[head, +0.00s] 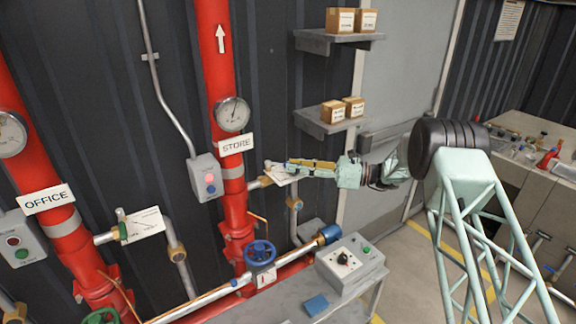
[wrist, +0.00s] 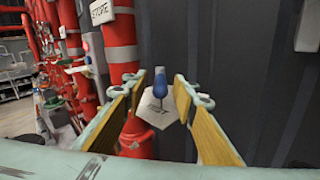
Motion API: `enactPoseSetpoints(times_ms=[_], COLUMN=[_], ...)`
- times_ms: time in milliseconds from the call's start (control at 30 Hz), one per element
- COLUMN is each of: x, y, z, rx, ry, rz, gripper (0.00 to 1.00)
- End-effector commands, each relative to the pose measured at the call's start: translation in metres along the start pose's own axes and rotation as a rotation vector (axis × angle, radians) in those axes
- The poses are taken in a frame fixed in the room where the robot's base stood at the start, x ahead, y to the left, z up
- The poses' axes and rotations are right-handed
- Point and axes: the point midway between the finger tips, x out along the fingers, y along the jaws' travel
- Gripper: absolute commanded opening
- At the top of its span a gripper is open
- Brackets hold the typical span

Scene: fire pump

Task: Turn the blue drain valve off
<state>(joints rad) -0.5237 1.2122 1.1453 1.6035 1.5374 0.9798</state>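In the wrist view a blue valve handle (wrist: 160,83) points toward me, with a white paper tag (wrist: 160,108) hanging behind and below it. My gripper (wrist: 161,92) is open, with one yellow-padded finger on each side of the handle and a visible gap to both. In the head view my gripper (head: 290,166) reaches left to the small branch pipe on the STORE riser. The tag (head: 279,176) shows beside its fingertips, and the handle is hidden there. A separate blue handwheel (head: 260,252) sits lower on the pipework.
The red STORE riser (head: 215,70) with its gauge (head: 232,113) and a switch box (head: 205,178) stand left of the gripper. A shelf (head: 325,122) with small boxes is above it. A grey control box (head: 350,262) is on the bench below.

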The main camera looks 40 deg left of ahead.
Motion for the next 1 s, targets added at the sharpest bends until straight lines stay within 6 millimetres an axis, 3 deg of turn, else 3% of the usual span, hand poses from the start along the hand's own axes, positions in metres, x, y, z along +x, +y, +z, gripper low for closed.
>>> enactPoseSetpoints(times_ms=[300,700,1000], x=[0.025,0.028,0.028], y=[0.0,0.0,0.0], z=[0.0,0.0,0.0], rx=[0.0,0.0,0.0], ry=[-0.001,-0.001,-0.001], rz=[0.001,0.0,0.0], gripper=[0.26,0.26,0.0])
